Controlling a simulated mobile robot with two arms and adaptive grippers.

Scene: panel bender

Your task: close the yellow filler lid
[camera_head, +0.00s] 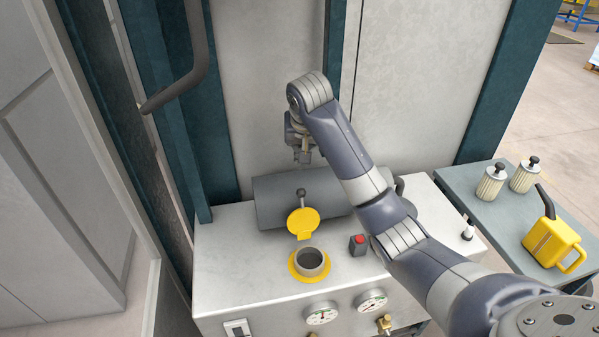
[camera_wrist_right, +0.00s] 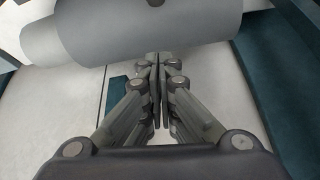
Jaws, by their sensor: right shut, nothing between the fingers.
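The yellow filler lid (camera_head: 303,222) stands open, tilted up at the back of the filler neck (camera_head: 309,262), which has a yellow collar and a dark open mouth. The neck sits on top of the pale grey unit (camera_head: 237,270). My right gripper (camera_head: 303,160) is above and behind the lid, over the grey cylinder (camera_head: 275,197), apart from the lid. In the right wrist view its fingers (camera_wrist_right: 159,65) are together with nothing between them, and the cylinder (camera_wrist_right: 150,30) fills the top. The lid is not in that view. My left gripper is not in view.
A red button on a dark box (camera_head: 358,244) stands right of the filler neck, near my right arm. Two gauges (camera_head: 322,313) are on the unit's front. A side table at right holds a yellow can (camera_head: 551,243) and two filters (camera_head: 491,182). A dark handle bar (camera_head: 190,75) hangs at upper left.

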